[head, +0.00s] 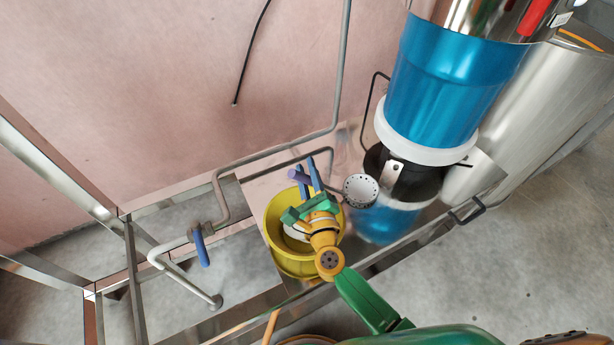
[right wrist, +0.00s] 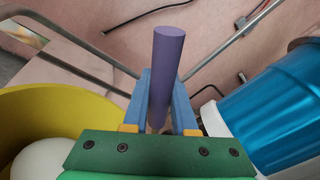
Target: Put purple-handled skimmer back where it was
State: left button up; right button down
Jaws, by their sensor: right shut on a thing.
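The purple handle (right wrist: 167,65) of the skimmer stands between the two blue fingers of my right gripper (right wrist: 160,88), which is shut on it. In the head view a short piece of the purple handle (head: 297,175) shows beside the blue fingers of the right gripper (head: 306,176), over the back rim of the yellow bucket (head: 271,213). The skimmer's lower end is hidden or cannot be told apart; a white perforated round piece (head: 361,190) shows just right of the bucket, and I cannot tell whether it belongs to the skimmer. My left gripper is not in view.
A blue and white machine (head: 440,85) stands at the right on a metal table. A bent grey pipe (head: 290,152) runs behind the bucket. A blue-handled valve (head: 201,248) is at the left. The white rounded thing (right wrist: 38,164) sits inside the bucket.

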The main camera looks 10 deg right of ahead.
jog(key=c, duration=0.7)
grip_release()
jog(key=shift+r, duration=0.1)
jog(key=shift+s, duration=0.35)
jog(key=s, duration=1.1)
jog(key=shift+s+d+r, duration=0.1)
jog(key=shift+s+d, duration=0.15)
jog(key=shift+d, duration=0.15)
